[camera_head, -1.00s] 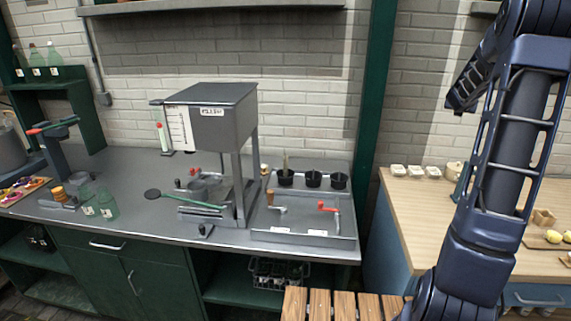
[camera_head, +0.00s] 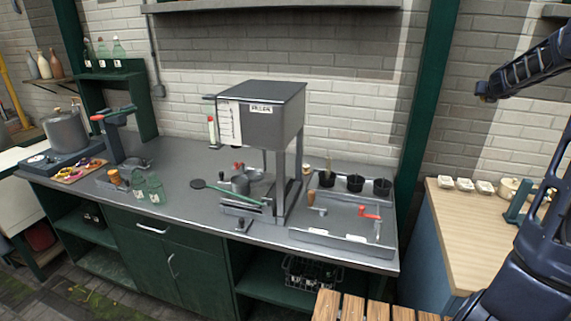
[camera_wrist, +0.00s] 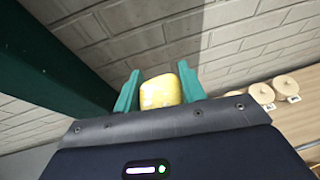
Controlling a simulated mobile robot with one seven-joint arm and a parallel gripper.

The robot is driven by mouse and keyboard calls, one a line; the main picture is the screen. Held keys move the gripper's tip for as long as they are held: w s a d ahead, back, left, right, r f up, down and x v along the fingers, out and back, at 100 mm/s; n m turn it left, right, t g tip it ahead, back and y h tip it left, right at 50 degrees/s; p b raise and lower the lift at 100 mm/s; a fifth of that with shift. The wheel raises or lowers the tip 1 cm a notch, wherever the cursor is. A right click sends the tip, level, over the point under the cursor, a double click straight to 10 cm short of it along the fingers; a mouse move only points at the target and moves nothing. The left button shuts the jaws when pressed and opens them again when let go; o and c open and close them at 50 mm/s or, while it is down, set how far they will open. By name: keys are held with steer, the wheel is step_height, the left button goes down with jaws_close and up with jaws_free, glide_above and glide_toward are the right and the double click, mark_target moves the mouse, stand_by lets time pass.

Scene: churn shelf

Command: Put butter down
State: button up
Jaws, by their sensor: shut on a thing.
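The butter (camera_wrist: 160,91) is a pale yellow block in the wrist view. My gripper (camera_wrist: 158,88) has teal fingers on both sides of it and is shut on it. In the wrist view the butter is in front of the white brick wall, with a green post at the left. In the head view my arm is at the right edge, raised in front of the wall. The butter is not visible in the head view.
A slatted wooden surface (camera_head: 350,306) is in front.

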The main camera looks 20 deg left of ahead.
steer(key=a+r+n+y, duration=0.2)
steer(key=a+r, duration=0.1)
steer(key=a, duration=0.4)
steer(key=w+a+r+n+y, duration=0.1)
steer(key=a+r+y, duration=0.1)
steer(key=a+r, duration=0.2)
steer(key=a+r+n+y, duration=0.2)
steer(key=a+r, duration=0.1)
steer(key=a, duration=0.7)
steer(key=shift+w+a+r+n+y, duration=0.1)
steer(key=shift+w+r+n+y, duration=0.15)
steer(key=shift+r+n+y, duration=0.1)
steer(key=n+g+y, duration=0.8)
steer(key=n, duration=0.2)
glide_above(346, 169)
step_height(346, 169, down, 32)
steer(key=shift+m, duration=0.25)
steer(key=f, duration=2)
steer(key=shift+s+f, duration=0.15)
steer(key=shift+s, duration=0.05)
steer(key=o, duration=1)
steer(key=shift+f, duration=0.1)
steer(key=shift+c, duration=0.2)
